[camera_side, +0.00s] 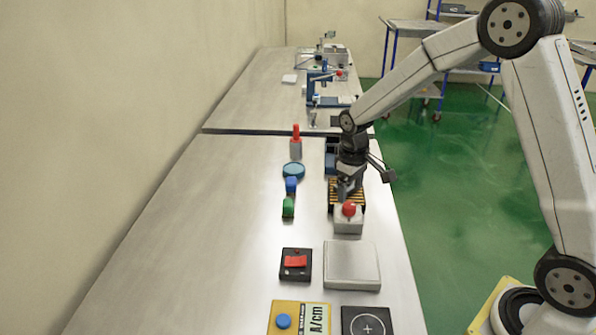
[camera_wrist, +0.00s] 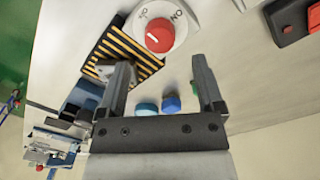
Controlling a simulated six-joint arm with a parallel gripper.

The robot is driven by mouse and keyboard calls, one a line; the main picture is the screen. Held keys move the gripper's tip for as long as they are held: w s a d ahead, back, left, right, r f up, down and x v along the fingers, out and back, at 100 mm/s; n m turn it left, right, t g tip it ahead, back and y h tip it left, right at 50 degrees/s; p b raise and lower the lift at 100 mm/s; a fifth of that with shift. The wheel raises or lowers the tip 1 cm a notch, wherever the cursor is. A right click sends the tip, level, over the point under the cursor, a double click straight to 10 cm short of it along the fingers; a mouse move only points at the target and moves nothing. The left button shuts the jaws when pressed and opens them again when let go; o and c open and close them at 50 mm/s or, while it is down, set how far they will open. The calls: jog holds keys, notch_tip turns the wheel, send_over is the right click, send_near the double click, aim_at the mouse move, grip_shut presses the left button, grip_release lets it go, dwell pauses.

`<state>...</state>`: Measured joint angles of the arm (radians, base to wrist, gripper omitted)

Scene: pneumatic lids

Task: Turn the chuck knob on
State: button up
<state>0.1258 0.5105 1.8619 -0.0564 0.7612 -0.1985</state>
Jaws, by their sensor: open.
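The chuck knob (camera_wrist: 160,36) is a red round knob with a short white mark, on a round pale plate with lettering; "ON" reads at its upper right in the wrist view. In the side view the red knob (camera_side: 349,209) sits on top of a light grey box (camera_side: 348,226). My gripper (camera_wrist: 163,68) is open, with its two fingers apart and nothing between them. The knob shows beyond the fingertips, between their lines. In the side view my gripper (camera_side: 349,189) is close above and behind the knob; I cannot tell whether it touches.
A black-and-yellow striped block (camera_wrist: 119,52) lies beside the knob, close to the left finger. Green (camera_side: 288,207) and blue (camera_side: 291,185) pieces, a blue disc (camera_side: 293,170) and a black box with a red switch (camera_side: 296,263) stand nearby. The table's left is clear.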

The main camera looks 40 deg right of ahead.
aim_at(349, 205)
jog(key=shift+d+f, duration=0.1)
jog(key=shift+f, duration=2.4)
grip_shut()
